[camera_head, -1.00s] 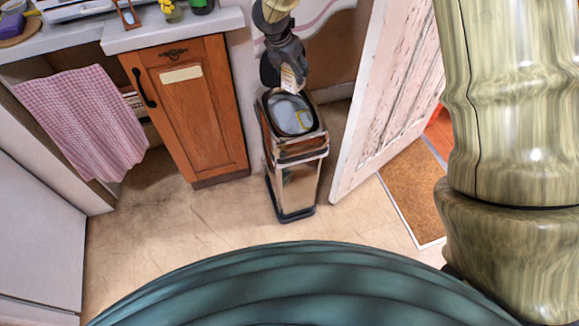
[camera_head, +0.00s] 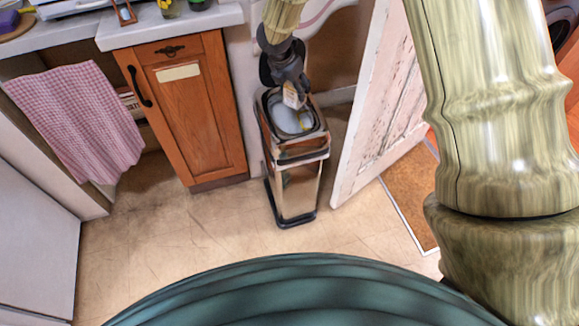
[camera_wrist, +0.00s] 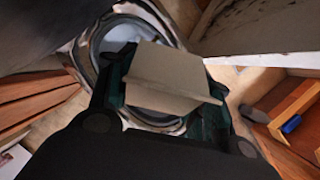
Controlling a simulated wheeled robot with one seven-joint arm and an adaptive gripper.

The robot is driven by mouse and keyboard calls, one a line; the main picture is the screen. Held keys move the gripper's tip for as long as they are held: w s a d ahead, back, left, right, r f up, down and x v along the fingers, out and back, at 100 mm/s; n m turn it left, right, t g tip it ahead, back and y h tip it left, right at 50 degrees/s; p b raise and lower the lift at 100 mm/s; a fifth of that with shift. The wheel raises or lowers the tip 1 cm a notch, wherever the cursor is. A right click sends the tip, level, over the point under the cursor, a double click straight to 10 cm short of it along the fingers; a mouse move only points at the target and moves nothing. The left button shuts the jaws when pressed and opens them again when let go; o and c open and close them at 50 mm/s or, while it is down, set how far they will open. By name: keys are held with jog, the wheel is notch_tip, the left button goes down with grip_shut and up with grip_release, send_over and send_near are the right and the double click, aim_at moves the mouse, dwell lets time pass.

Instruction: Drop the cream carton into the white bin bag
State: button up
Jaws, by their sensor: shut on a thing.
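The cream carton (camera_head: 291,96) is small and pale. It hangs from my gripper (camera_head: 293,84) over the mouth of the tall metal bin in the head view. In the wrist view the carton (camera_wrist: 172,78) sits between the dark fingers of my gripper (camera_wrist: 165,88), which is shut on it. I cannot tell the exact height of the carton above the rim.
The metal bin (camera_head: 299,190) stands on the tiled floor between a wooden cupboard (camera_head: 188,110) on the left and an open white door (camera_head: 375,115) on the right. A checked towel (camera_head: 80,120) hangs further left. The floor in front of the bin is clear.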

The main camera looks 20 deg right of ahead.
jog(key=o, duration=1.3)
jog(key=v, duration=1.2)
